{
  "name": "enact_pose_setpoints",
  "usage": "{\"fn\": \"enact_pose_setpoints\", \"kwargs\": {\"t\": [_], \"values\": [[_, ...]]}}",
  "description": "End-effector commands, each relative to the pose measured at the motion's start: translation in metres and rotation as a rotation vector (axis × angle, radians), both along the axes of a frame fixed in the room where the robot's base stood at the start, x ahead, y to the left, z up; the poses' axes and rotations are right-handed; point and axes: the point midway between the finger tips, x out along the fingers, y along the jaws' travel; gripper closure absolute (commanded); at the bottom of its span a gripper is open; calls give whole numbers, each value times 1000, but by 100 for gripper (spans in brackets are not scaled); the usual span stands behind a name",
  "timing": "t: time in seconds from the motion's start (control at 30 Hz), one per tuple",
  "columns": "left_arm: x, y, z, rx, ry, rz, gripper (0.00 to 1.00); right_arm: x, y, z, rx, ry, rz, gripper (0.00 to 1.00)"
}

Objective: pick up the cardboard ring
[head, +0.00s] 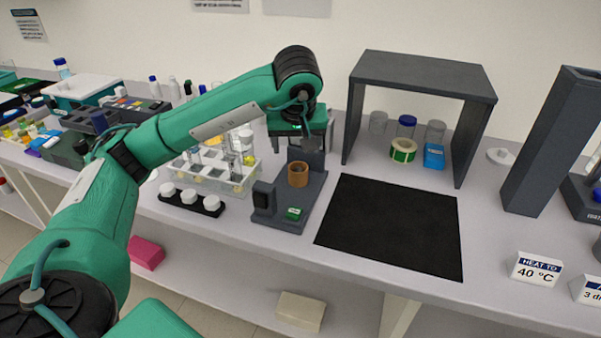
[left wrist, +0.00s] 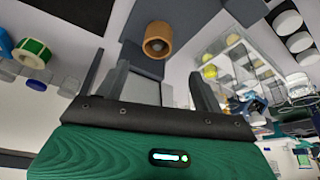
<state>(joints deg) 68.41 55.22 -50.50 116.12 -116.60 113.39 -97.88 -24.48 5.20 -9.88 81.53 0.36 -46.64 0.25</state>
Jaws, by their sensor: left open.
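The cardboard ring (head: 297,174) is a short brown open-topped ring standing on a dark grey stand (head: 283,210) left of the black mat. It also shows near the top middle of the left wrist view (left wrist: 157,40), apart from the fingers. My left gripper (head: 304,143) hangs behind and above the ring in the head view, its fingers partly hidden by the hand. In the left wrist view the two fingers are spread wide, with nothing gripped between them (left wrist: 150,78). My right gripper is in neither view.
A clear rack (head: 225,178) and white-capped jars (head: 190,198) stand left of the stand. A black mat (head: 390,225) lies to the right. Behind it, a dark grey shelter (head: 423,75) covers jars, a green-and-white roll (head: 403,151) and a blue box (head: 434,157).

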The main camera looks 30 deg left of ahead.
Motion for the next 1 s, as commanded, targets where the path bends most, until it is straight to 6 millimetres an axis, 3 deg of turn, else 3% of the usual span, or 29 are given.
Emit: {"fn": "enact_pose_setpoints", "kwargs": {"t": [0.2, 0.47, 0.8, 1.0], "values": [[13, 10, -39, 0, 4, 2, 31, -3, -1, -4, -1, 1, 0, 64], [19, 13, -56, -1, 2, 1, 31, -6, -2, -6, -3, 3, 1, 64], [34, 20, -96, -1, 3, 0, 31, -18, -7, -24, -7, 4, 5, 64], [36, 21, -99, -1, -1, -1, 31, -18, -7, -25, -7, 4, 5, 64]]}}
